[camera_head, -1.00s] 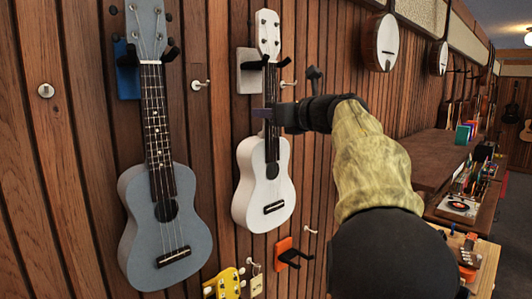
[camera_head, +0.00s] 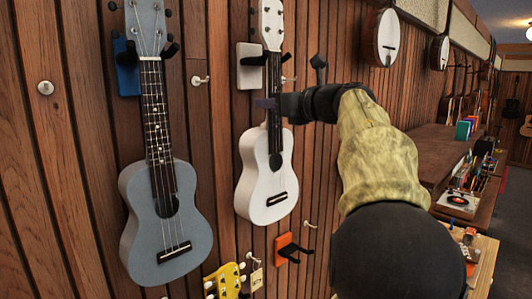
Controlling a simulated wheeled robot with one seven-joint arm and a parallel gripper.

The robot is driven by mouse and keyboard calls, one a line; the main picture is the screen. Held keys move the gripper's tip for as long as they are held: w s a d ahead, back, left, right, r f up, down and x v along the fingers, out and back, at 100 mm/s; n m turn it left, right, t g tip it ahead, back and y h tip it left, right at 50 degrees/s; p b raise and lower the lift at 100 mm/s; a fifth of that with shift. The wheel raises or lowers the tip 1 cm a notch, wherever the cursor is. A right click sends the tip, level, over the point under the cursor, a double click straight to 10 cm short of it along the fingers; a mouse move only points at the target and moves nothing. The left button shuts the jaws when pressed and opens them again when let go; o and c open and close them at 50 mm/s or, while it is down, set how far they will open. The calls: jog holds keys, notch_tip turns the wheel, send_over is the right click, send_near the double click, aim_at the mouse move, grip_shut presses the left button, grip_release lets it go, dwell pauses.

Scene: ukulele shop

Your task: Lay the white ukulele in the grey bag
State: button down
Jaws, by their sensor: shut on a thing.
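The white ukulele (camera_head: 265,178) is upright in front of the wood-panelled wall, in the middle of the head view. Its neck is in my gripper (camera_head: 268,104), which is shut on it just above the body. Its headstock (camera_head: 267,24) is beside and a little above a white wall hanger (camera_head: 250,66); I cannot tell whether the two touch. My arm comes in from the right and hides part of the wall. No grey bag is in view.
A grey-blue ukulele (camera_head: 166,215) hangs close by on the left. An orange hanger (camera_head: 288,246) with black prongs and a yellow headstock (camera_head: 226,281) are below. Banjos (camera_head: 381,38) hang further right, above a long wooden counter (camera_head: 436,152).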

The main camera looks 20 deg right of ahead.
jog(key=shift+b+v, duration=0.75)
jog(key=shift+v, duration=1.25)
jog(key=b+v, duration=0.2)
jog(key=v, duration=0.4)
jog(key=shift+f, duration=0.2)
dwell(0.6)
